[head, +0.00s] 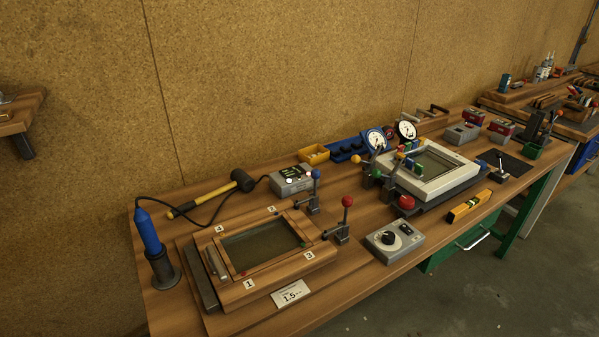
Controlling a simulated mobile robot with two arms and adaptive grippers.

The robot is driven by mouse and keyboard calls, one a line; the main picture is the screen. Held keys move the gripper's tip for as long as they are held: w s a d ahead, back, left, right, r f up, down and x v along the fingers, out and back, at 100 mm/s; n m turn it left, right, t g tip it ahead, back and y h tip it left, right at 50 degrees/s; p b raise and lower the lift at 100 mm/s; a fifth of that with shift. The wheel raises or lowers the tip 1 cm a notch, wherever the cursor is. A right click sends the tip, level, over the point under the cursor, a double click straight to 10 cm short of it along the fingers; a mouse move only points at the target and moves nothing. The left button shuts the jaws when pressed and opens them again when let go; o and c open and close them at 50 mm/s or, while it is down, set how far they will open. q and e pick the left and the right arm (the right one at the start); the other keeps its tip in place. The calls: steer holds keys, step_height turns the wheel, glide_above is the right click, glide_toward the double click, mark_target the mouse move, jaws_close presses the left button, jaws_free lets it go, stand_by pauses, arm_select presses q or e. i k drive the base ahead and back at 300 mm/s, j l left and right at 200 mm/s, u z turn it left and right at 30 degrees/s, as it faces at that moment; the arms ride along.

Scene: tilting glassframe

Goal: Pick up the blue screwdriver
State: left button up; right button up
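The blue screwdriver (149,231) stands nearly upright at the left end of the workbench. Its lower end sits in a dark round holder (164,271). A black cord (215,213) leaves its top and runs behind the wooden frame toward a grey control box (291,180). The screwdriver's tip is hidden inside the holder. Neither of my grippers is in view.
A wooden frame fixture (230,293) is right of the holder, with red and blue knobbed clamps. A hammer (243,181) lies behind it. A dial box (395,239), yellow level (468,206) and white-framed fixture (432,190) are farther right. The bench's left edge is close to the holder.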

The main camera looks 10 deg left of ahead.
mark_target(155, 250)
steer(key=i+l+u, duration=0.75)
steer(key=i, duration=0.2)
steer(key=u, duration=1.35)
